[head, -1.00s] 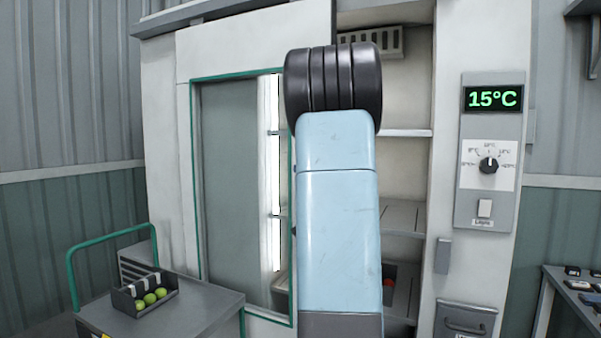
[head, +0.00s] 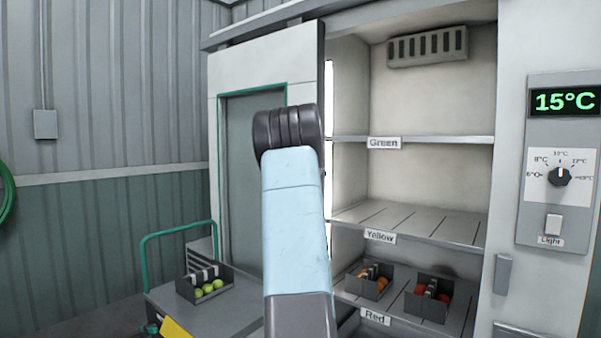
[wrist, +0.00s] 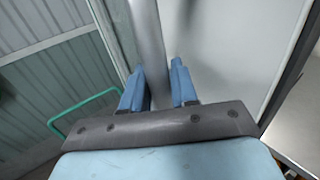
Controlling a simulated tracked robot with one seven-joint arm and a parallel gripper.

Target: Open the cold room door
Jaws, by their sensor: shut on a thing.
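The cold room door (head: 265,55) is a white sliding panel with a green-edged window, standing at the left of the opening. A wide part of the cold room is uncovered to its right. In the wrist view, my gripper (wrist: 159,88) has its blue fingers on either side of an upright grey bar handle (wrist: 147,35) and is shut on it. The door's pale face (wrist: 230,50) shows beside the handle. In the head view, my arm hides the handle, the fingers and part of the door.
Shelves labelled Green (head: 384,143), Yellow (head: 380,236) and Red (head: 375,316) show inside; two fruit crates (head: 376,281) (head: 428,303) stand on the lowest. A trolley (head: 235,310) with a crate of green tomatoes (head: 208,284) stands at left. A control panel (head: 560,210) reads 15°C.

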